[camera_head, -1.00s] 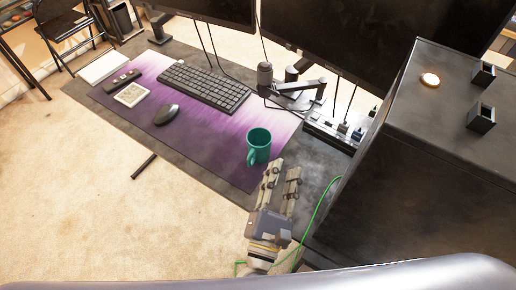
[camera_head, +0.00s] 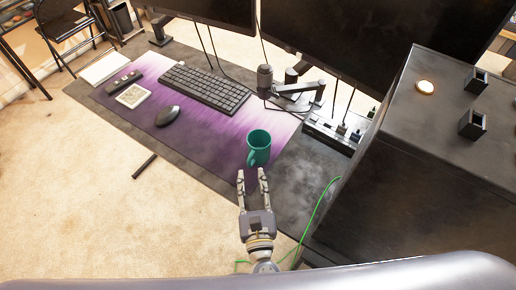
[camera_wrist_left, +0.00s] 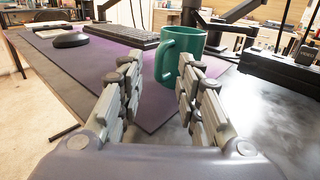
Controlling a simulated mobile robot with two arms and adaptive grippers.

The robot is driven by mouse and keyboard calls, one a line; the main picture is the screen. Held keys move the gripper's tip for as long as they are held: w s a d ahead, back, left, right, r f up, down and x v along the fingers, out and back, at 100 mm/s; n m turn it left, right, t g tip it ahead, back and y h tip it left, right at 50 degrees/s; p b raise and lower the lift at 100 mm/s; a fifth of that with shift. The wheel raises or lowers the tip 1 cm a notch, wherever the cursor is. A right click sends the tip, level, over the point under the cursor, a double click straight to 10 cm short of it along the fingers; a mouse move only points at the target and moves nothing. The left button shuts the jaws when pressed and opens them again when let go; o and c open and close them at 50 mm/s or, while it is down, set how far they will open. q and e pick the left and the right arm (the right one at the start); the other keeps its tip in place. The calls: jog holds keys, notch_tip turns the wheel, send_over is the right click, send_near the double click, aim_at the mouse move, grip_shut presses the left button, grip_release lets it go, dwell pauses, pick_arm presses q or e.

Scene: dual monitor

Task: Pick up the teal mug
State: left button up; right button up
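The teal mug (camera_head: 259,150) stands upright near the front right corner of the purple desk mat, its handle on the near left side. My left gripper (camera_head: 251,173) is just in front of the mug, fingers apart and pointing at it, with nothing held. In the left wrist view the mug (camera_wrist_left: 190,52) is just beyond the fingertips (camera_wrist_left: 160,68), with its handle showing between them. The right finger overlaps the lower part of the mug in that view. My right gripper is not in view.
The purple mat (camera_head: 205,140) lies on a grey desk with a keyboard (camera_head: 205,87), a mouse (camera_head: 167,116) and a monitor arm (camera_head: 300,88) behind. A tall dark cabinet (camera_head: 400,170) stands close on the right. A green cable (camera_head: 318,210) hangs beside the gripper.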

aim_at(249, 163)
pick_arm(q)
jog(key=w, duration=0.2)
jog(key=w+r+p, duration=0.1)
jog(key=w, duration=0.1)
jog(key=shift+w+a+p, duration=0.15)
jog(key=shift+p, duration=0.15)
jog(key=shift+w+f, duration=0.15)
jog(key=shift+w, duration=0.15)
grip_shut()
